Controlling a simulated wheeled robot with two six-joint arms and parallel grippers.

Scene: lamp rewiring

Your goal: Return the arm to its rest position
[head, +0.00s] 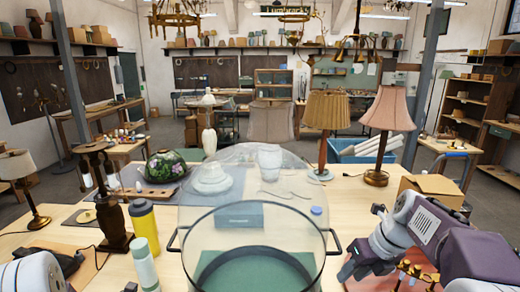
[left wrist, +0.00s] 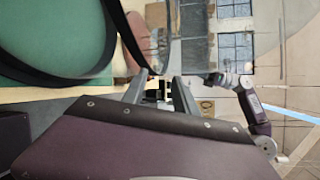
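My right gripper (head: 354,266) is at the lower right in the head view, over the bench just right of a large clear pot (head: 255,212). I see nothing clearly held in it, but its finger gap is too small to judge. My right arm also shows in the left wrist view (left wrist: 252,108).
The dark-rimmed pot with side handles fills the front middle. A yellow tumbler (head: 145,228), a pale green bottle (head: 145,265) and a dark wooden lamp base (head: 112,220) stand left of it. Small brass parts (head: 412,270) lie by my right arm. A cardboard box (head: 432,188) sits behind.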

